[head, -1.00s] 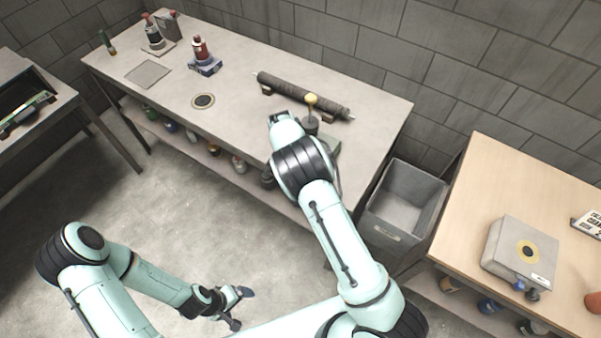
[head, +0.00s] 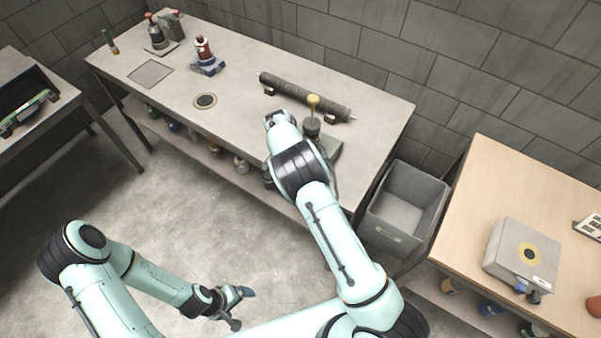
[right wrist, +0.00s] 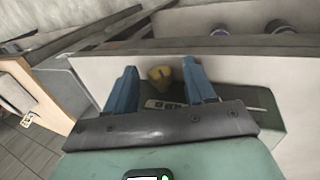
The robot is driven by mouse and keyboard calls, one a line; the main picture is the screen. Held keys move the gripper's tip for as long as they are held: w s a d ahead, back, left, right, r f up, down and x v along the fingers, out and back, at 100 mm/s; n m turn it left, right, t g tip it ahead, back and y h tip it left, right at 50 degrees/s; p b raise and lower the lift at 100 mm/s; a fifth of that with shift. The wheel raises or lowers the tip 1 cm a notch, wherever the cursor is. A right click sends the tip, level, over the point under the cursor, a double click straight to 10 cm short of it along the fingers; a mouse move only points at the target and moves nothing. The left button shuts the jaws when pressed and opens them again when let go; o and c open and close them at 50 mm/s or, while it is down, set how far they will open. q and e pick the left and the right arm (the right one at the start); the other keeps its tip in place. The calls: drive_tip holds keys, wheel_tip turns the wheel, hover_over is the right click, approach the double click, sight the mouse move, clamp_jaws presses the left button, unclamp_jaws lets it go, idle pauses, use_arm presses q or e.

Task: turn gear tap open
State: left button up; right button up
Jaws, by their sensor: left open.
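The gear tap has a yellow knob (head: 313,101) on a dark post, standing on a base near the right end of the grey workbench (head: 235,85). In the right wrist view the yellow knob (right wrist: 160,76) shows between the two blue fingers of my right gripper (right wrist: 160,86). The fingers are wide apart; I cannot tell whether either touches the knob. In the head view my right arm reaches over the bench beside the tap and hides part of its base and my right fingers. My left gripper (head: 238,308) is open and empty, low over the floor.
A dark mesh tube (head: 300,95) lies on supports behind the tap. A red-topped device (head: 204,55) and a round dark disc (head: 205,101) are farther left on the bench. A grey bin (head: 405,205) stands between the bench and the wooden table (head: 500,185).

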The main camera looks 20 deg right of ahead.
drive_tip(key=v, duration=1.3)
drive_tip(key=shift+r, duration=0.2)
drive_tip(key=shift+f, duration=0.1)
